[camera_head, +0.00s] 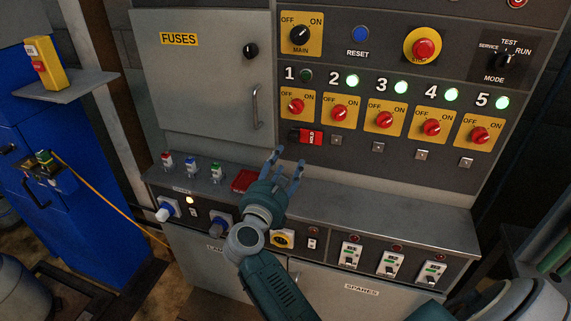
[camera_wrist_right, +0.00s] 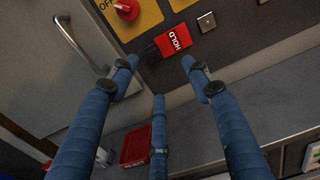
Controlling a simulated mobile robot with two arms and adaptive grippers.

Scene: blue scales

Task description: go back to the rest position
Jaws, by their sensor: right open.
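My right gripper (camera_head: 284,170) is open and empty in front of the control panel. In the right wrist view its three blue fingers (camera_wrist_right: 165,82) are spread apart, with nothing between them. A red HOLD tag (camera_head: 312,137) sits on the panel below the switches numbered 1 and 2. It also shows just beyond the fingertips in the right wrist view (camera_wrist_right: 176,41), apart from them. My left gripper is not in view.
A grey fuse cabinet door (camera_head: 205,95) with a handle is left of the switches. A ledge (camera_head: 380,205) runs below the panel, with a red tray (camera_head: 243,181) by my gripper. A blue cabinet (camera_head: 85,190) stands at left.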

